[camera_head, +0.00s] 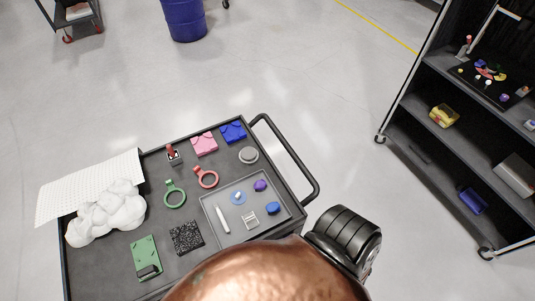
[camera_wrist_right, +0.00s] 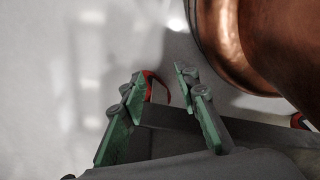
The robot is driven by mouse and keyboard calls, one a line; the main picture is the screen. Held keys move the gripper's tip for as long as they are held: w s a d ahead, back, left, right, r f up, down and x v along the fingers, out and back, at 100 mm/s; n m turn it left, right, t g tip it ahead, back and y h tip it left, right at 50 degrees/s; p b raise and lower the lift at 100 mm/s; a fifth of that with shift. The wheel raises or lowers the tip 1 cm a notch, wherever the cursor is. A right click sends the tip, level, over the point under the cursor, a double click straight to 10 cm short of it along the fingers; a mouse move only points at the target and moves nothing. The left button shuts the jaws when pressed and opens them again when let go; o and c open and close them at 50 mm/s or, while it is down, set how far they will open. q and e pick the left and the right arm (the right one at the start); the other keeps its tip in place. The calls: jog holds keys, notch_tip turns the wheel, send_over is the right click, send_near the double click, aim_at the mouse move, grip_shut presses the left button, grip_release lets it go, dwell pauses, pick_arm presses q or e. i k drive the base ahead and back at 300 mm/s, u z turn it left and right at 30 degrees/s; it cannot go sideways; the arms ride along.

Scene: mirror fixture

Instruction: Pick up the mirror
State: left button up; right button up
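No thing is plainly a mirror. A large glossy copper-coloured rounded body (camera_head: 265,275) fills the bottom middle of the head view, in front of the cart's near edge. A copper surface with a rounded rim (camera_wrist_right: 230,45) is at the upper right of the wrist view; I cannot tell if either is the mirror. My right gripper (camera_wrist_right: 158,84) has its two green-padded fingers apart, with nothing held between them. The copper surface is to the right of its fingers, apart from them in the picture. My left gripper is not in view.
A dark cart (camera_head: 110,262) holds green (camera_head: 174,194) and red (camera_head: 206,177) handled rings, a grey tray (camera_head: 213,208), pink (camera_head: 204,144) and blue (camera_head: 233,132) blocks and a white lumpy heap (camera_head: 106,212). A dark shelf unit (camera_head: 425,170) stands right. Open floor lies between.

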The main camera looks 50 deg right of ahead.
aim_at(249, 154)
jog(key=z, duration=1.45)
